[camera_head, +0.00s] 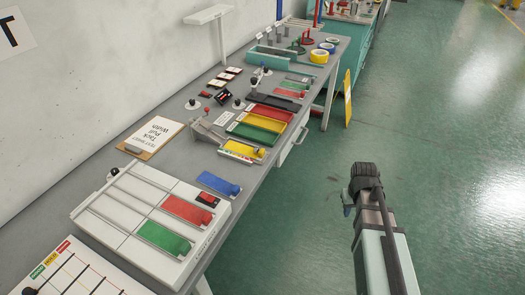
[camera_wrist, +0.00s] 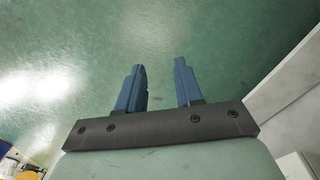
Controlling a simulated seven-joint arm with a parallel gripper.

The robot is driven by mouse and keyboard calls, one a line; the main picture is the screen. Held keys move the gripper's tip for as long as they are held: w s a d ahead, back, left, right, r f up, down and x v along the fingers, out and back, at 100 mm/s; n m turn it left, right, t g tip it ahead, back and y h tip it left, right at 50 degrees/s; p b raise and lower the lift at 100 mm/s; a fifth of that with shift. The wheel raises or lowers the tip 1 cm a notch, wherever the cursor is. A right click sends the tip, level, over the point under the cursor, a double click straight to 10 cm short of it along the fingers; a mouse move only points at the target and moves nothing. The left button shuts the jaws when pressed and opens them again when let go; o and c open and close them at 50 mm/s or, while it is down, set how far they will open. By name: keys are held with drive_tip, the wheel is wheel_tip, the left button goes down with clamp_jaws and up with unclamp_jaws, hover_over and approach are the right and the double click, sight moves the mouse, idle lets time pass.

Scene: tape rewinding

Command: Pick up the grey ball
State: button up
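My gripper (camera_wrist: 160,68) shows two blue fingers in the wrist view, spread apart with only green floor between them. In the head view my gripper (camera_head: 348,199) is mostly hidden by my wrist, and it hangs over the floor to the right of the workbench, touching nothing. I cannot pick out a clearly grey ball. Several small dark round knobs or balls are on the bench, such as one at the white board's corner (camera_head: 115,171), one on a white disc (camera_head: 192,102) and one farther right (camera_head: 237,103). They are too small to tell their colour surely.
The grey workbench (camera_head: 85,183) runs along the wall. On it are a white board with coloured tape strips (camera_head: 125,207), a clipboard (camera_head: 156,137), coloured trays (camera_head: 262,122) and tape rolls (camera_head: 319,56). A yellow panel (camera_head: 348,98) leans near its right side. The floor (camera_head: 450,160) is open.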

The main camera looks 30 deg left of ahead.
drive_tip(key=w+a+r+n, duration=0.2)
drive_tip(key=a+r+n, duration=0.1)
drive_tip(key=a+r, duration=0.65)
drive_tip(key=n+t, duration=0.3)
drive_tip(key=n, duration=0.5)
approach(256, 149)
drive_tip(key=x, duration=0.3)
drive_tip(key=shift+a+f, duration=0.2)
drive_tip(key=shift+d+x, duration=0.2)
drive_tip(key=shift+x, duration=2.5)
drive_tip(key=shift+c, duration=0.4)
clamp_jaws()
